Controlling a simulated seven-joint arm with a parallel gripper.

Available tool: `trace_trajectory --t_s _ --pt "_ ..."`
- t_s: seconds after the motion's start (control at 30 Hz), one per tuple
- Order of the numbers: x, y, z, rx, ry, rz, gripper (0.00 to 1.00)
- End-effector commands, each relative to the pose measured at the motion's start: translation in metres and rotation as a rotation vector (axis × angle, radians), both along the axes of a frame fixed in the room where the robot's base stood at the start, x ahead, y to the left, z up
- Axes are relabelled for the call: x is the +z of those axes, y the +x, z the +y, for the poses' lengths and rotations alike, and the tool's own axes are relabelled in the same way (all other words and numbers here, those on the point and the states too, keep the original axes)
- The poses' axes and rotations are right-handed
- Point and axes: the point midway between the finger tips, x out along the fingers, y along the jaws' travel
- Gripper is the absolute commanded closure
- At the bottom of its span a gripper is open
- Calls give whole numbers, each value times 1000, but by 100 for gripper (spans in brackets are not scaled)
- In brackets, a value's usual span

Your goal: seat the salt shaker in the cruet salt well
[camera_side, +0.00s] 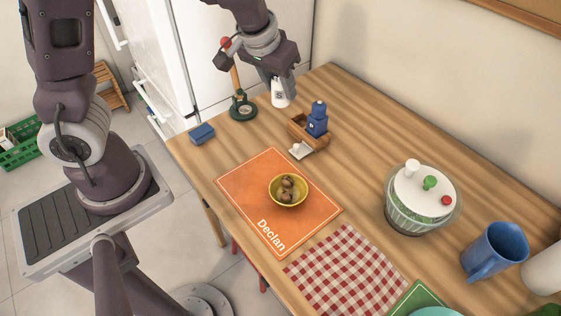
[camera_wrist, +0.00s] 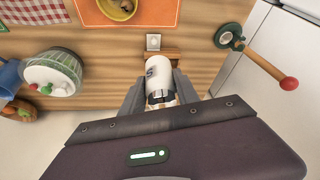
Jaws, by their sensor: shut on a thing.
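My gripper (camera_side: 277,83) is shut on the white salt shaker (camera_side: 279,97), which hangs upright or nearly so, with an S-like mark on its side. In the wrist view the shaker (camera_wrist: 158,72) sits between the two fingers of my gripper (camera_wrist: 160,90). The wooden cruet (camera_side: 297,127) stands on the table to the right of and below the shaker in the side view. A blue shaker (camera_side: 318,119) stands in its right part; its front shows a white piece (camera_side: 300,150). In the wrist view the held shaker mostly hides the cruet (camera_wrist: 172,52). The inside of the salt well is not clear.
A green-based stand with a red-knobbed wooden stick (camera_side: 242,106) stands left of the shaker. A blue block (camera_side: 202,133) lies near the table edge. An orange mat (camera_side: 240,187) with a yellow bowl (camera_side: 288,203) is in front. Bare table lies right of the cruet.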

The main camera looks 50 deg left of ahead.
Motion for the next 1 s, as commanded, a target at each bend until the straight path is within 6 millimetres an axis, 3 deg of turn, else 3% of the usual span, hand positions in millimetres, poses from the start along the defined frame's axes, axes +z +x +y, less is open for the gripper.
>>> trace_trajectory --t_s 0.2,0.4,0.9,1.0 --pt "-74 -1 -8 474 16 5 100" --pt "-115 -6 -8 772 10 2 100" --pt "-214 -8 -7 832 5 5 100" --pt "-222 -7 -8 831 2 2 100"
